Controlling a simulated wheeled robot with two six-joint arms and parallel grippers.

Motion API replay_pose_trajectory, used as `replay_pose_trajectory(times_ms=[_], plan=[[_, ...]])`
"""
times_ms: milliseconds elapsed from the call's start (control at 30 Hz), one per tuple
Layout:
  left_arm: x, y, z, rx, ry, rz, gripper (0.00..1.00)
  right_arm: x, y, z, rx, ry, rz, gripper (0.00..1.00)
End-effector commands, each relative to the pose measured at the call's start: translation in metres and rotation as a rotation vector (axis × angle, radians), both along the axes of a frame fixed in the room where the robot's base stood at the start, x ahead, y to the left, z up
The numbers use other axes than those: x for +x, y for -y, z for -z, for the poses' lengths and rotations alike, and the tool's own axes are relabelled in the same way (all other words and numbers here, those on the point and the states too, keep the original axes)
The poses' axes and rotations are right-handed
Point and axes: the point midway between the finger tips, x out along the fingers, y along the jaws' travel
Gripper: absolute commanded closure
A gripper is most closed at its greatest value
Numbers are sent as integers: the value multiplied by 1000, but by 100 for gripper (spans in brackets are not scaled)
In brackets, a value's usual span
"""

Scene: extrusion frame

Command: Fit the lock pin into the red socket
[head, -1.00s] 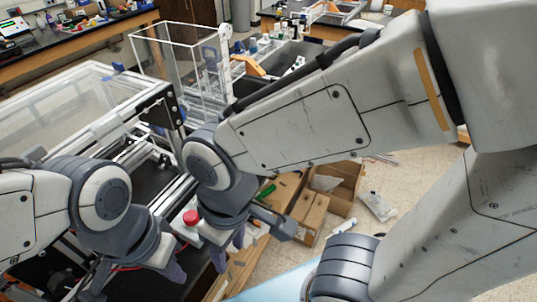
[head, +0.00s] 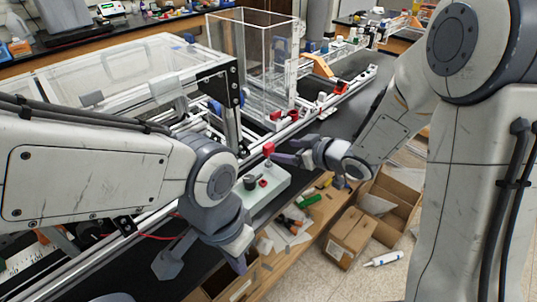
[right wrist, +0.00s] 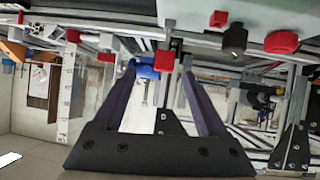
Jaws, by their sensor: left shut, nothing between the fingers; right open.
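A pale block (head: 275,190) at the bench edge carries a round red piece (head: 263,183), which looks like the red socket, and a dark cylinder (head: 250,182) beside it. Both also show in the right wrist view, red piece (right wrist: 281,42) and dark cylinder (right wrist: 235,38). A red cube-shaped head (head: 268,148) stands near my right gripper (head: 277,153); I cannot tell which piece is the lock pin. My right gripper is open, and in its wrist view a red cube (right wrist: 163,61) appears between the fingers, with contact unclear. My left gripper (head: 240,265) is shut and empty, low in front of the block.
The extrusion frame (head: 300,120) with clear panels runs behind the block. Open cardboard boxes (head: 352,237) and a white tube (head: 383,259) lie on the floor at right. A red cable (head: 155,237) lies near my left arm. Dark bench top shows around the block.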

Motion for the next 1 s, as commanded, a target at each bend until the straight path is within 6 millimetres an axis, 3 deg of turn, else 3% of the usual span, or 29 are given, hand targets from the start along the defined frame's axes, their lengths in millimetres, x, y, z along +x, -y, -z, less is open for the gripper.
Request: replay_pose_trajectory(times_ms=[33,233,1000], plan=[[0,0,6,0,0,0,100,2,3,8,40,11,-18,25],[0,0,9,0,0,0,100,5,-2,8,133,44,-73,25],[0,0,-10,0,0,0,100,66,-66,42,136,47,-78,25]])
